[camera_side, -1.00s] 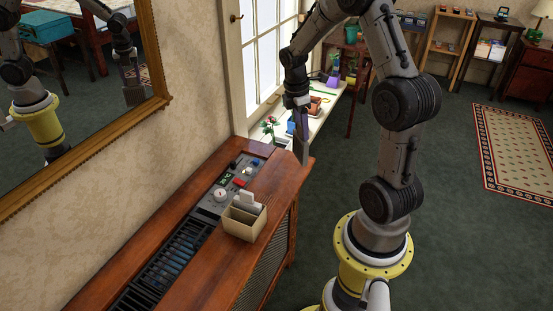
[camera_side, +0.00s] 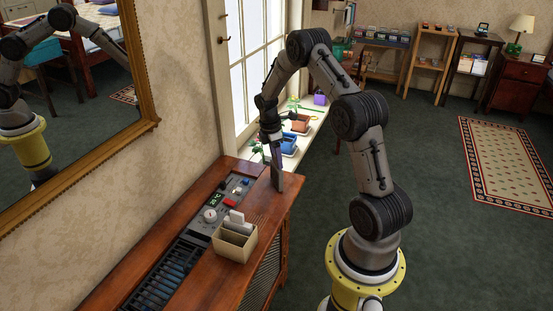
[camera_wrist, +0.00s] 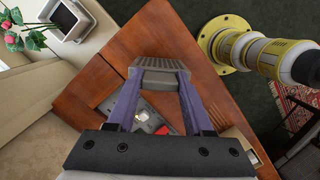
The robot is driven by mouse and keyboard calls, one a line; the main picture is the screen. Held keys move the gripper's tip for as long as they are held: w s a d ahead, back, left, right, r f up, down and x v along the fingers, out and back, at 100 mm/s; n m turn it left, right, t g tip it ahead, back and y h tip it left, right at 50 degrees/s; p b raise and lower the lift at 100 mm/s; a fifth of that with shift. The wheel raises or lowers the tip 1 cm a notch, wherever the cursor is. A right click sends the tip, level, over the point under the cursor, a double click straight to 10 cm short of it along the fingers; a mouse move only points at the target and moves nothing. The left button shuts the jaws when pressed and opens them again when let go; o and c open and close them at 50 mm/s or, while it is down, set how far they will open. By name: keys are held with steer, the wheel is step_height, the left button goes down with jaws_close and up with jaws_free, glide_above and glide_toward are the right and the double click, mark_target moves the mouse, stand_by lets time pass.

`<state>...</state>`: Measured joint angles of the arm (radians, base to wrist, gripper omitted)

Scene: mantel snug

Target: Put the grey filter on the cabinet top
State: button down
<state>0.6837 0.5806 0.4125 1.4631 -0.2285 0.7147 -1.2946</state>
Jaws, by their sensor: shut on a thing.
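The grey filter (camera_side: 278,179) is a flat grey slab held upright in my gripper (camera_side: 274,156) over the far end of the wooden cabinet top (camera_side: 264,206). Its lower edge is at or just above the wood; I cannot tell whether it touches. In the wrist view the filter (camera_wrist: 158,69) shows as a ribbed grey edge between the tips of the two purple fingers of my gripper (camera_wrist: 160,85). The cabinet top (camera_wrist: 190,30) spreads beneath it.
A control panel (camera_side: 211,215) with a dial, a red button and a small display is set into the cabinet top. An open cream box (camera_side: 233,246) holding upright cards stands beside it. Potted plants line the window sill (camera_side: 304,133). Bare wood lies around the filter.

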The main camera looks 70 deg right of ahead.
steer(key=shift+f, duration=0.3)
steer(key=shift+c, duration=1.4)
jaws_free()
steer(key=shift+r, duration=0.1)
steer(key=w+a+r+m+t, duration=0.1)
steer(key=a+r, duration=0.3)
steer(key=r, duration=0.6)
steer(key=a+r+m, duration=0.1)
steer(key=a+r, duration=0.4)
steer(key=r, duration=0.4)
steer(key=s+a+r+m+t, duration=0.2)
steer(key=s+a+r, duration=0.2)
steer(key=a+r, duration=0.55)
steer(key=s+a+f+m+t+y, duration=0.1)
steer(key=s+a+m+t, duration=0.2)
steer(key=s+a, duration=1.1)
steer(key=shift+s+f+m+t, duration=0.35)
steer(key=shift+s+m, duration=0.3)
steer(key=shift+m, duration=0.35)
